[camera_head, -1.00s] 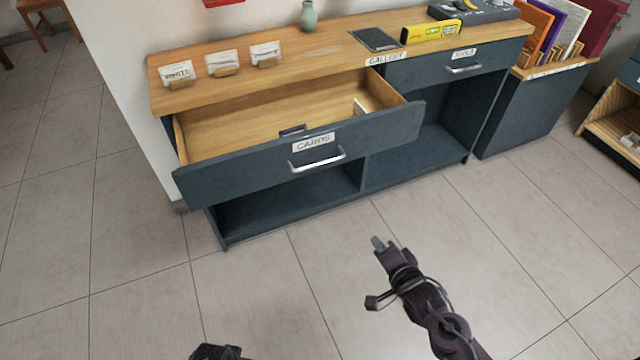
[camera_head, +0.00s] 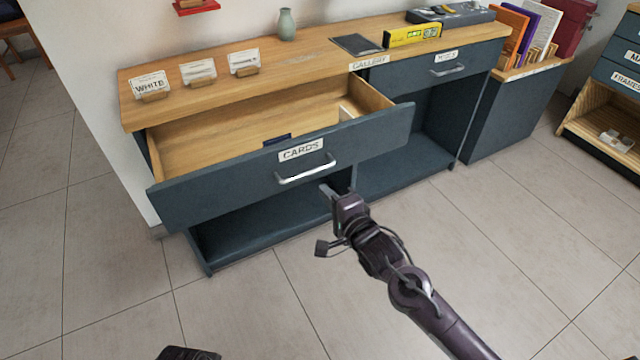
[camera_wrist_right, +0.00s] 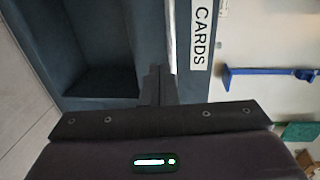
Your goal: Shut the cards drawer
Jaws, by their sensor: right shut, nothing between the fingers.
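The cards drawer (camera_head: 237,178) stands pulled out of the dark blue cabinet, with a wooden inside, a silver bar handle (camera_head: 306,170) and a label reading CARDS (camera_head: 301,149). The label also shows sideways in the right wrist view (camera_wrist_right: 202,36). My right gripper (camera_head: 327,191) is shut and empty, just below and right of the handle in the head view. Whether it touches the drawer front I cannot tell. In the right wrist view its fingers (camera_wrist_right: 158,84) point at the drawer front. A dark part at the bottom edge of the head view may be my left arm; its gripper does not show.
The wooden counter top (camera_head: 300,50) carries card holders (camera_head: 198,71), a vase (camera_head: 286,24), a dark tablet (camera_head: 358,44) and a yellow box (camera_head: 412,35). A second drawer (camera_head: 432,68) at the right is shut. An open shelf lies below. The floor in front is clear.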

